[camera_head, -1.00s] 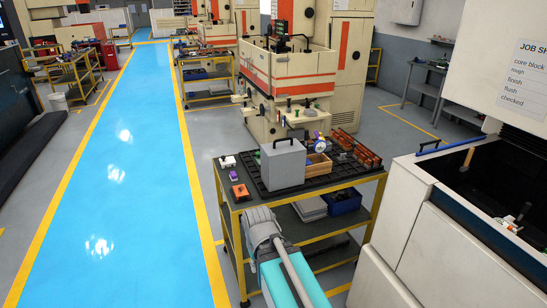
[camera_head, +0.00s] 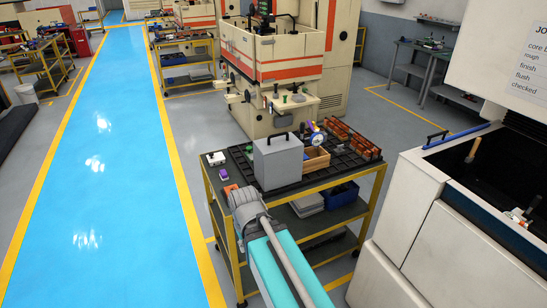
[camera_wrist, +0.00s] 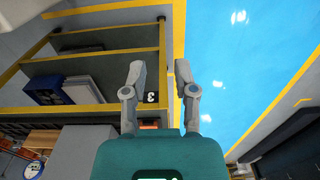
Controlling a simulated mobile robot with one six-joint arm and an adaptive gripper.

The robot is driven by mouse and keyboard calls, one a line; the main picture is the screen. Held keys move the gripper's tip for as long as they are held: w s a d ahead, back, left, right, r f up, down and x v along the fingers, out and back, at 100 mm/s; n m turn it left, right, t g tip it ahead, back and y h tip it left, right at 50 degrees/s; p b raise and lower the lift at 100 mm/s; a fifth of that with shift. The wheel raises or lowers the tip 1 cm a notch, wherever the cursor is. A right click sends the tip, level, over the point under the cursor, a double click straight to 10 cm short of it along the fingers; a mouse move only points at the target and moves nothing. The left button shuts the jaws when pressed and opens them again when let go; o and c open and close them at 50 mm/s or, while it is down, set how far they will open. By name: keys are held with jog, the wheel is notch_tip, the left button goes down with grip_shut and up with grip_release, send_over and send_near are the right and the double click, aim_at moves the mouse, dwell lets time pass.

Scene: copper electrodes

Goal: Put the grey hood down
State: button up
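The grey hood (camera_head: 279,165) is a grey box with a black handle on top. It stands upright on the dark top of the yellow-framed cart (camera_head: 330,190) in the head view. Its grey side (camera_wrist: 85,137) seems to show at lower left in the wrist view, partly hidden by my gripper body. My gripper (camera_wrist: 160,70) is open, its two fingers apart with nothing between them. In the head view my wrist is at the cart's front left, left of and in front of the hood; the fingers are hidden there.
A wooden box (camera_head: 316,159) stands close right of the hood, with copper-coloured electrodes (camera_head: 352,138) behind. An orange block (camera_head: 229,189), a purple piece (camera_head: 222,173) and a white piece (camera_head: 215,158) lie left of it. A white machine (camera_head: 420,235) stands close right. The blue aisle (camera_head: 95,190) is clear.

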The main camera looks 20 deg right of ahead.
jog(key=shift+d, duration=0.15)
jog(key=n+t+h+b, duration=0.9)
jog(key=n+t+h, duration=0.1)
jog(key=t, duration=0.4)
send_near(273, 153)
jog(key=w+d+r, duration=0.2)
jog(key=d+r, duration=0.1)
jog(key=d, duration=0.1)
jog(key=shift+w+a+n+t, duration=0.2)
jog(key=shift+w+n+t, duration=0.2)
jog(key=shift+n+t, duration=0.3)
